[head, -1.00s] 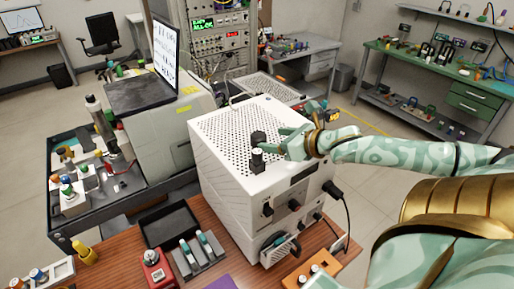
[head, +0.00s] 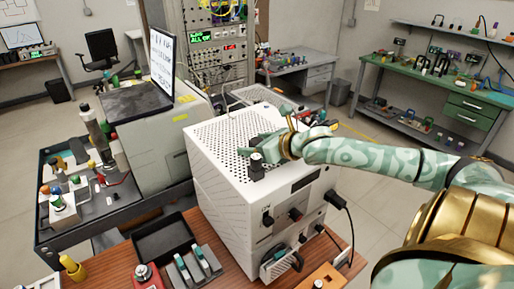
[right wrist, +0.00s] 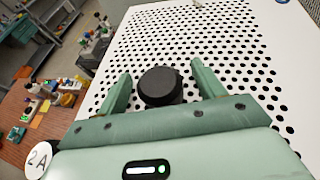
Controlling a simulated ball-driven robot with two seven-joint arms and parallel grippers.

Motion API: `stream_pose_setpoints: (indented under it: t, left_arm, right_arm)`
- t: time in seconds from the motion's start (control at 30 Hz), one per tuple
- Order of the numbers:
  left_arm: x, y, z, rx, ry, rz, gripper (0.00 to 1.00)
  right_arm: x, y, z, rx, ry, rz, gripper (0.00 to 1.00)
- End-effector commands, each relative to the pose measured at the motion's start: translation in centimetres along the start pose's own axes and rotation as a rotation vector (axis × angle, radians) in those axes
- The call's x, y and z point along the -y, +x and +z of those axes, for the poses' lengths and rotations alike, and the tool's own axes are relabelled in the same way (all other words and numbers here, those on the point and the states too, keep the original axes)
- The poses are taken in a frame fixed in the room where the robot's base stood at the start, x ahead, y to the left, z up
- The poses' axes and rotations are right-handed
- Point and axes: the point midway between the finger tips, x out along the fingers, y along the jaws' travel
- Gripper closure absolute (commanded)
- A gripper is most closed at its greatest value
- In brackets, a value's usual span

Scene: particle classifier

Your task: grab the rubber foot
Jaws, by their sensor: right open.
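The rubber foot (right wrist: 160,86) is a short black cylinder with a round flat top. In the right wrist view it stands on the white perforated panel, between the two green fingers of my right gripper (right wrist: 160,88). The fingers are open, with a gap on each side of it. In the head view my right gripper (head: 262,150) is low over the top of the white box (head: 222,190). A small black upright piece (head: 257,166) shows at its near finger; I cannot tell whether it is the same foot. My left gripper is out of view.
A cart (head: 125,207) with several small parts is on the left. The rest of the perforated top is mostly free.

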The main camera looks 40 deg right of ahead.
Motion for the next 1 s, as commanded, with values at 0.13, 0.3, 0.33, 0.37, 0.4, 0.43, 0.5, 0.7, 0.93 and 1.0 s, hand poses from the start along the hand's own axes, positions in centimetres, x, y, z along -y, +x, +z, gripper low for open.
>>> stream_pose_setpoints:
  t: [0.13, 0.3, 0.33, 0.37, 0.4, 0.43, 0.5, 0.7, 0.93, 1.0]
  left_arm:
    - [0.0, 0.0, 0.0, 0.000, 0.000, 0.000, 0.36]
    - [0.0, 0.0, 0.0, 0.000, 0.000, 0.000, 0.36]
    - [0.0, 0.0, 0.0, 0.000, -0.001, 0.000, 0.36]
    - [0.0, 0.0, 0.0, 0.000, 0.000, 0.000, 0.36]
    - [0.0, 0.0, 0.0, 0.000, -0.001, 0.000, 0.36]
    - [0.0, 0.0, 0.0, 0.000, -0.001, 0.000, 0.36]
    - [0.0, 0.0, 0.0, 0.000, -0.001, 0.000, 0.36]
    - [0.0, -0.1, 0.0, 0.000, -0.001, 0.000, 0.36]
    - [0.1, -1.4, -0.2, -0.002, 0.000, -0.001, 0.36]
    - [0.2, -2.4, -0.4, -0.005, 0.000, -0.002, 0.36]
  right_arm:
    - [0.0, 0.0, 0.0, 0.000, 0.000, 0.000, 0.40]
    - [0.0, 0.0, 0.0, 0.000, 0.000, 0.000, 0.80]
    - [0.0, 0.0, 0.0, 0.000, 0.001, 0.000, 0.81]
    - [0.0, 0.0, 0.0, 0.001, 0.000, 0.001, 0.81]
    - [0.0, 0.0, 0.0, 0.001, 0.000, 0.001, 0.81]
    - [0.0, 0.0, 0.0, 0.000, 0.001, 0.001, 0.81]
    - [0.0, 0.0, 0.0, 0.001, 0.000, 0.001, 0.81]
    - [0.0, -0.3, 0.6, 0.001, -0.003, 0.000, 0.81]
    - [-0.6, -2.1, 3.7, -0.002, -0.002, 0.003, 0.81]
    - [-1.4, -3.2, 4.7, -0.003, -0.001, 0.003, 0.81]
